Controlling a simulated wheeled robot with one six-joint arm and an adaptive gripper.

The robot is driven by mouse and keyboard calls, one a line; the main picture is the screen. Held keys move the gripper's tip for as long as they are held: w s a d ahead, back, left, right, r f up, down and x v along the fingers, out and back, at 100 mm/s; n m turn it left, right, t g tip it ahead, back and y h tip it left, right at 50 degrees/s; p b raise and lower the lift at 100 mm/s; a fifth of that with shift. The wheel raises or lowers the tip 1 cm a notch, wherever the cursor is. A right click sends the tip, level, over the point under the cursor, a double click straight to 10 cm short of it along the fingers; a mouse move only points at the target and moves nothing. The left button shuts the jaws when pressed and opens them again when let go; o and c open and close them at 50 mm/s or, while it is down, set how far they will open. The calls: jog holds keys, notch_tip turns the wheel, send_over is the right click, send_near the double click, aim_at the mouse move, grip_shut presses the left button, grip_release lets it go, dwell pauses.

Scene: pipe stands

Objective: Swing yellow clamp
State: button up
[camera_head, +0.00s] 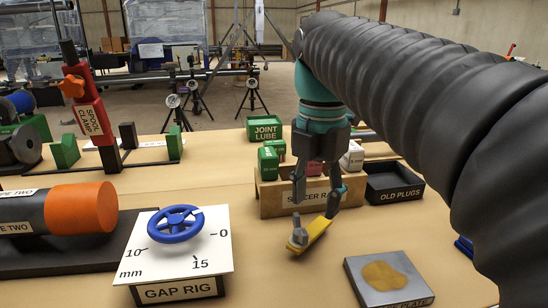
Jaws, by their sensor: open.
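A small yellow piece (315,236) with a grey block at its left end slants over the tan table, centre right; it looks like the yellow clamp. My gripper (317,203) points down just above it with its two fingers apart. The right fingertip is close to the yellow piece's upper right end; whether it touches, I cannot tell. Nothing shows between the fingers. My thick dark arm comes in from the right and covers the back right of the scene.
A gap rig (181,285) with a blue handwheel stands left. The wooden spacer rack (268,198) is right behind my gripper. An old plugs tray (395,193) and a stained metal plate (388,280) are right. A red spool clamp (88,115) stands back left.

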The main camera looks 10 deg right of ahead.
aim_at(312, 230)
notch_tip(312, 230, up, 7)
dwell(0.3)
jog(key=shift+c, duration=0.2)
